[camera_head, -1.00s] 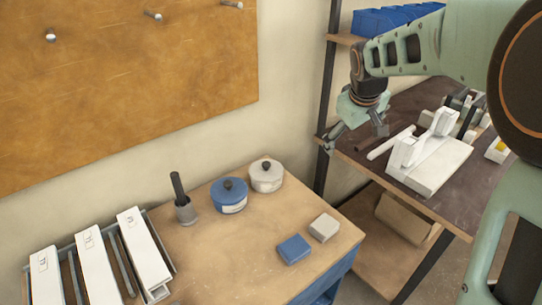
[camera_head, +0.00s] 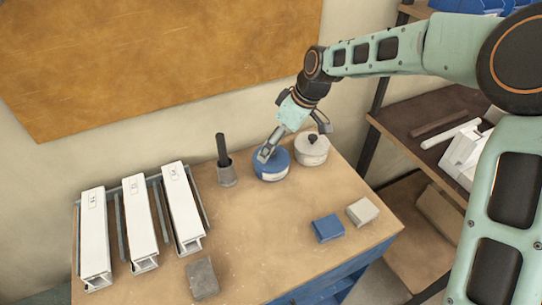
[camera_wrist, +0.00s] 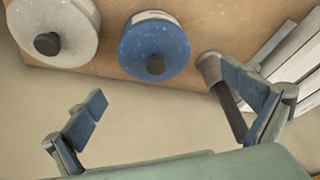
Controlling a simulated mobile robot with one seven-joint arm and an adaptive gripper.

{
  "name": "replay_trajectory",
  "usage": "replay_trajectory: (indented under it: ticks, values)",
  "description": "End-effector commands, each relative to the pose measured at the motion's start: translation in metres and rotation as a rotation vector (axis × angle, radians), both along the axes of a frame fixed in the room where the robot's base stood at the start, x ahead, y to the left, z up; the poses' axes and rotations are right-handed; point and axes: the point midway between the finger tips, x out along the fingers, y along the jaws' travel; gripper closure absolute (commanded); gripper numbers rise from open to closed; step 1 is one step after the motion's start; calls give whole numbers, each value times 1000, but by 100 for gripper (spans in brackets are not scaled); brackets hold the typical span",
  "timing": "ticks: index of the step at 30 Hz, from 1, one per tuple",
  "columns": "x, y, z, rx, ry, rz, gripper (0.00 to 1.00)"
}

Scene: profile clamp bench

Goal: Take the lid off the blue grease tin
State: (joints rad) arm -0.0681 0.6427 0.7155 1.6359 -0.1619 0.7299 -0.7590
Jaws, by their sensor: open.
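The blue grease tin (camera_head: 271,168) stands on the wooden bench top, with a pale label on its side. In the wrist view its blue lid (camera_wrist: 154,46) shows from above with a dark knob (camera_wrist: 155,64), and the lid is on. My gripper (camera_head: 289,141) is above and behind the tin in the head view, one finger overlapping the lid. In the wrist view my gripper (camera_wrist: 168,122) is open and empty, its fingers wide apart, with the knob beyond the gap between them. Whether a finger touches the tin I cannot tell.
A white-grey tin (camera_head: 311,153) with a dark knob stands close on the right. A grey cup with a dark handle (camera_head: 224,160) stands on the left. White profiles (camera_head: 143,222) lie in a rack further left. Blue (camera_head: 328,229) and pale (camera_head: 362,211) blocks lie in front.

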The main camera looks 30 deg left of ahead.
Motion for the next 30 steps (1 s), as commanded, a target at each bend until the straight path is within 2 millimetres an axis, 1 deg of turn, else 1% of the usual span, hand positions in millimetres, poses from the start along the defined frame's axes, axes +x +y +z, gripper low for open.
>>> replay_trajectory:
  ticks: [5, 10, 13, 16, 22, 23, 30]
  values:
    - [1, 4, -13, -1, 3, -1, 0]
    - [5, 10, -37, -1, 3, 0, 0]
    - [6, 15, -48, -2, 1, 0, 0]
    - [6, 17, -53, 0, -1, -1, 0]
    - [7, 17, -54, 0, -1, -2, 0]
    - [7, 17, -54, 0, -1, -2, 2]
    - [7, 17, -54, 0, -1, -2, 29]
